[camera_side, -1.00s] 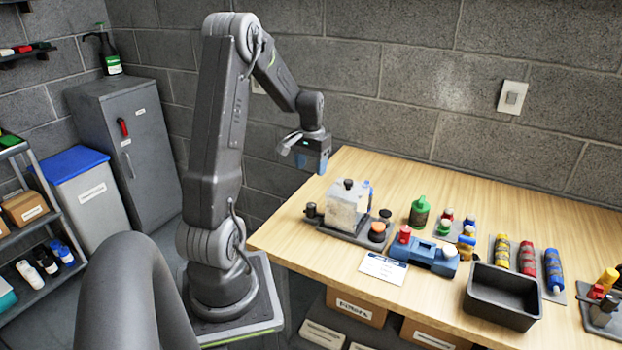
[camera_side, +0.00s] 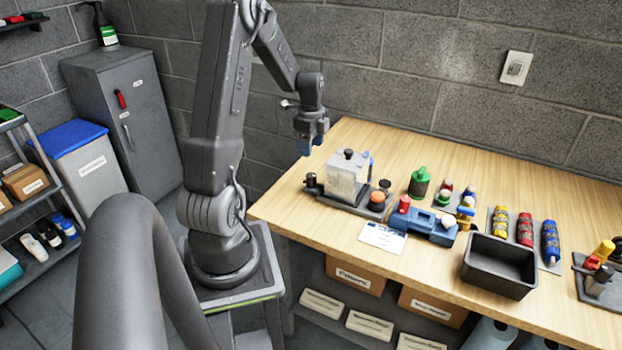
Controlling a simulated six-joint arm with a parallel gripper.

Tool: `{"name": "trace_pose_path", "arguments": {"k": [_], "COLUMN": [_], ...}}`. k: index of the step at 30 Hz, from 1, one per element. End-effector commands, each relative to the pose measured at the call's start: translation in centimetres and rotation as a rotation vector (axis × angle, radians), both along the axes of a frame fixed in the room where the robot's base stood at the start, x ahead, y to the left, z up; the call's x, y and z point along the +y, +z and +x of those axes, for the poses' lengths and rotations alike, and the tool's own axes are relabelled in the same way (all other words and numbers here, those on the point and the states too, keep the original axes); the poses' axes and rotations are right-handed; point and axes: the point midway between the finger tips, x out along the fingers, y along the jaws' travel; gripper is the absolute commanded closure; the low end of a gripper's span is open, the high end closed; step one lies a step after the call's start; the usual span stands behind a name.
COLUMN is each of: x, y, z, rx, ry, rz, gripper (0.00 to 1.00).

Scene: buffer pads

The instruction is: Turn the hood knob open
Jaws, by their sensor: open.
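A small clear box like a hood (camera_side: 346,178) stands on a dark base plate near the table's left end. A dark knob (camera_side: 349,153) sits on its top. Another dark knob (camera_side: 311,181) is at the left of the base, and an orange-topped round part (camera_side: 377,199) is at its right front. I cannot tell which of these is the hood knob. My gripper (camera_side: 304,147) points down, just left of and above the clear box, apart from it. It is open and looks empty; its fingertips are small in this view.
The table's back strip is clear.

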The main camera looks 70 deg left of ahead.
Motion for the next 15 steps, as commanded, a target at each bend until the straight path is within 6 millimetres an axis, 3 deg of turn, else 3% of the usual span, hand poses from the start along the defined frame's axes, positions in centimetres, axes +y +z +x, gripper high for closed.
{"name": "trace_pose_path", "arguments": {"k": [9, 15], "x": [-0.1, -0.1], "y": [-6.6, -10.0], "z": [-0.1, 0.0], "rx": [0.004, 0.002], "ry": [0.003, 0.003], "rz": [-0.006, -0.003], "gripper": [0.41, 0.41]}}
